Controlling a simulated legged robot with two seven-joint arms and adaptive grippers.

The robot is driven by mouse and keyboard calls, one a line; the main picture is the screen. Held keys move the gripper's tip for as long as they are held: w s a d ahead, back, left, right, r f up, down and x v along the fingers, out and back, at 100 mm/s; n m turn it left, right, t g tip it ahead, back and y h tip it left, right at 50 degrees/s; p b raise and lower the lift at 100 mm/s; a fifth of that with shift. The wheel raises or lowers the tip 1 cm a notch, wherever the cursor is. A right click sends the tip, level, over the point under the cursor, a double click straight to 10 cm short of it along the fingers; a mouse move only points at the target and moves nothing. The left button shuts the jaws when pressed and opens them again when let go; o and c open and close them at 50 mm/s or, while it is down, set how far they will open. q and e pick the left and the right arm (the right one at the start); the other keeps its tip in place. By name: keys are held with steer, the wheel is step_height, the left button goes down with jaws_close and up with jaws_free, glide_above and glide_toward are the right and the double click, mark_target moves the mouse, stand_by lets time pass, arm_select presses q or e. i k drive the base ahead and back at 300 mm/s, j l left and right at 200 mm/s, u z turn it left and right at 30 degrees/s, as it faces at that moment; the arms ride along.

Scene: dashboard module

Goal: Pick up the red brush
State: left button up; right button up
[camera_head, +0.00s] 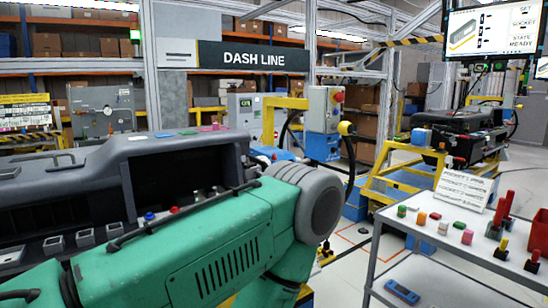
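Several small upright tools with dark bases stand at the right end of the grey cart top (400,222). One tall red piece (497,214) rises from a dark base there. Beside it, nearer the front, stand a yellow-topped piece (502,245) and another on a black base (533,261). They are too small to tell for certain which is the red brush; the tall red one fits the colour best. Neither of my grippers shows in this view, and nothing touches these tools.
Small coloured blocks, including a green one (401,211), and a white sign (465,189) share the cart top. A blue device (402,292) lies on its lower shelf. A dark dashboard module (95,185) fills the left. A yellow frame (400,180) stands behind the cart.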

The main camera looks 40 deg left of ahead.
mark_target(502, 203)
steer(key=u, duration=1.75)
steer(key=z, duration=1.75)
steer(key=i+l, duration=0.6)
steer(key=l, duration=0.1)
